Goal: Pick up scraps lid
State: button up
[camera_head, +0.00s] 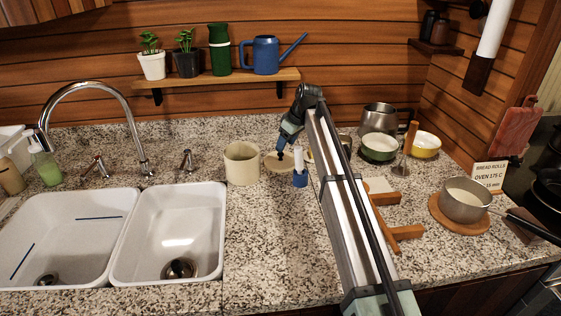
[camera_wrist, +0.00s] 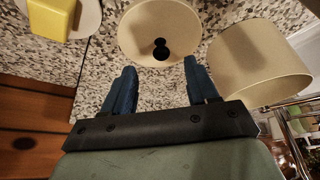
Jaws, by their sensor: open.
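The scraps lid is a round beige disc with a dark knob. In the wrist view the lid (camera_wrist: 135,35) lies ahead of my gripper (camera_wrist: 157,72), whose two blue fingers are apart with nothing between them. The knob (camera_wrist: 160,48) lines up roughly with the gap between the fingers. In the head view the lid (camera_head: 270,163) lies on the counter just right of the beige crock (camera_head: 242,165). My gripper (camera_head: 284,145) is above and close to the lid there; its fingers are small and partly hidden, and contact cannot be told.
The crock also shows in the wrist view (camera_wrist: 258,62), close beside the lid. A yellow block (camera_wrist: 55,15) sits on a white dish on the other side. The sink (camera_head: 170,230) is at left.

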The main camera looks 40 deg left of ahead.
aim_at(281, 157)
jog(key=shift+x, duration=2.35)
jog(key=shift+s, duration=0.15)
jog(key=shift+c, duration=0.3)
grip_shut()
